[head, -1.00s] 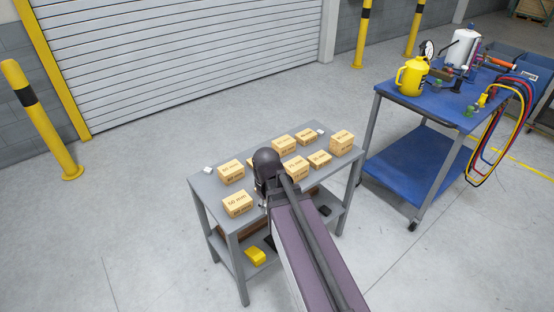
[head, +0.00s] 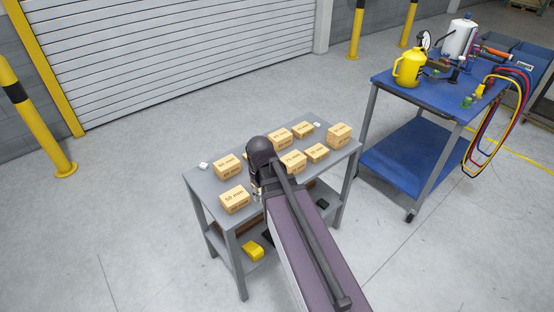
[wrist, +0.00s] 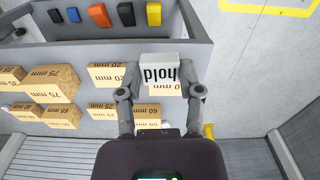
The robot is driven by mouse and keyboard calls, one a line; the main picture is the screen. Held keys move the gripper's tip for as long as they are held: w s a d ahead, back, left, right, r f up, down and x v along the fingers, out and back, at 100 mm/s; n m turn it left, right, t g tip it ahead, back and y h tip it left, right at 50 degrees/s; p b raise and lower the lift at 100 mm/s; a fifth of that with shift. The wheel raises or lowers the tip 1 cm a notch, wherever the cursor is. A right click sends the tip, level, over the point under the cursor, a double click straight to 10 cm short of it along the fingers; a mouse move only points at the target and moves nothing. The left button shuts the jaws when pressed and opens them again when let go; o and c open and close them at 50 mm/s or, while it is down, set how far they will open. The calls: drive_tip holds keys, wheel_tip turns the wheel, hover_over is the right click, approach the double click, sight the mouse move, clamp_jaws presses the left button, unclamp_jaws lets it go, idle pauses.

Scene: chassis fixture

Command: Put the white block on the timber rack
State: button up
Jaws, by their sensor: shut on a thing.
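My gripper (wrist: 160,92) is shut on a white block (wrist: 159,62) marked "hold", whose lettering is upside down in the wrist view. Its two fingers press the block's left and right sides. In the head view my arm's end is over the front of a grey table (head: 207,184) that bears several timber blocks; the held block is hidden there. One timber block (head: 235,199) reads "50 mm". In the wrist view timber blocks (wrist: 56,116) lie beyond and below the held block. I cannot tell for sure which part is the timber rack.
A small white item (head: 203,165) lies at the table's left end, another (head: 317,125) at the back. A yellow item (head: 252,251) is on the lower shelf. A blue cart (head: 410,150) stands right.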

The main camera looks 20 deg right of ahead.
drive_tip(key=b, duration=0.6)
hover_over(241, 182)
wheel_tip(241, 182, down, 6)
drive_tip(key=shift+f+m, duration=0.2)
drive_tip(key=shift+m, duration=0.1)
drive_tip(key=shift+a+f, duration=0.1)
wheel_tip(241, 182, down, 6)
drive_tip(key=b, duration=0.6)
drive_tip(key=shift+f+b, duration=1.95)
drive_tip(key=shift+b, duration=0.15)
drive_tip(key=shift+f, duration=0.1)
drive_tip(key=o, duration=0.9)
drive_tip(key=shift+o, duration=0.2)
